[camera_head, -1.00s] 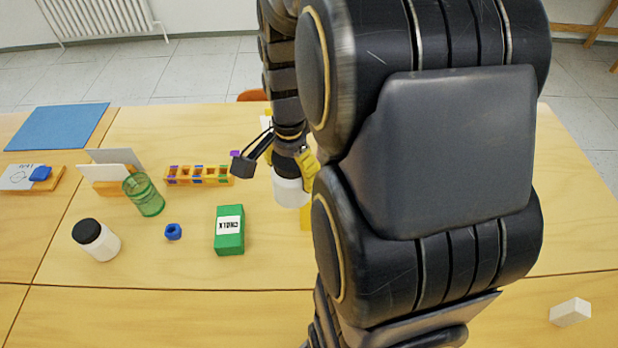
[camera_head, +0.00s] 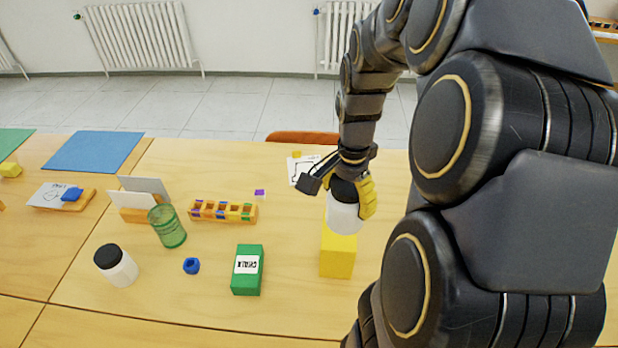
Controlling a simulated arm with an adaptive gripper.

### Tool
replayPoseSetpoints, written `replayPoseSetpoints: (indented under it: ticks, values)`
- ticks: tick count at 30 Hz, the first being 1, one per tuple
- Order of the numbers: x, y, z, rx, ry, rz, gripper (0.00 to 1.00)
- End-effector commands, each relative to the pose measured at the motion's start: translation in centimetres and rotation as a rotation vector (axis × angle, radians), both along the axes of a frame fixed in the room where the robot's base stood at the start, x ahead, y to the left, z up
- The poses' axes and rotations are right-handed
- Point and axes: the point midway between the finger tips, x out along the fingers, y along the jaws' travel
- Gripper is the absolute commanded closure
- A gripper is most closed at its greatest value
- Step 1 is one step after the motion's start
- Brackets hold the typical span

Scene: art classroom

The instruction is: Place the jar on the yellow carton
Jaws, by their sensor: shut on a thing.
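A white jar with a black lid (camera_head: 342,216) is in my gripper (camera_head: 342,188), which is shut around its upper part. The jar is upright over the back part of the yellow carton (camera_head: 338,262). Its lower edge overlaps the carton's top in the picture; I cannot tell whether they touch. The carton stands on the table, its front face in clear view. A second white jar with a black lid (camera_head: 116,265) stands at the left front of the table.
A green chalk box (camera_head: 247,270) stands left of the carton. Further left are a blue nut-like piece (camera_head: 191,265), a green glass (camera_head: 167,227), a wooden holder with coloured slots (camera_head: 222,211) and a card stand (camera_head: 140,214). The table in front of the carton is clear.

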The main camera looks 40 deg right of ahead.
Motion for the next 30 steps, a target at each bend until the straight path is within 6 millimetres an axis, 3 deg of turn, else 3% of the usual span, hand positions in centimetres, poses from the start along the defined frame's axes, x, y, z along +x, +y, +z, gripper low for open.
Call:
replayPoseSetpoints:
  ticks: [3, 7, 17, 23, 30]
  values:
    - [1.3, -1.2, -2.4, 0.003, 0.004, 0.002, 0.62]
    - [2.4, -2.2, -4.2, 0.003, 0.004, 0.002, 0.62]
    - [3.7, -3.4, -6.1, 0.000, -0.001, 0.000, 0.62]
    - [3.5, -3.2, -8.9, 0.004, 0.003, 0.001, 0.62]
    - [3.6, -3.3, -9.0, 0.000, 0.000, 0.000, 0.62]
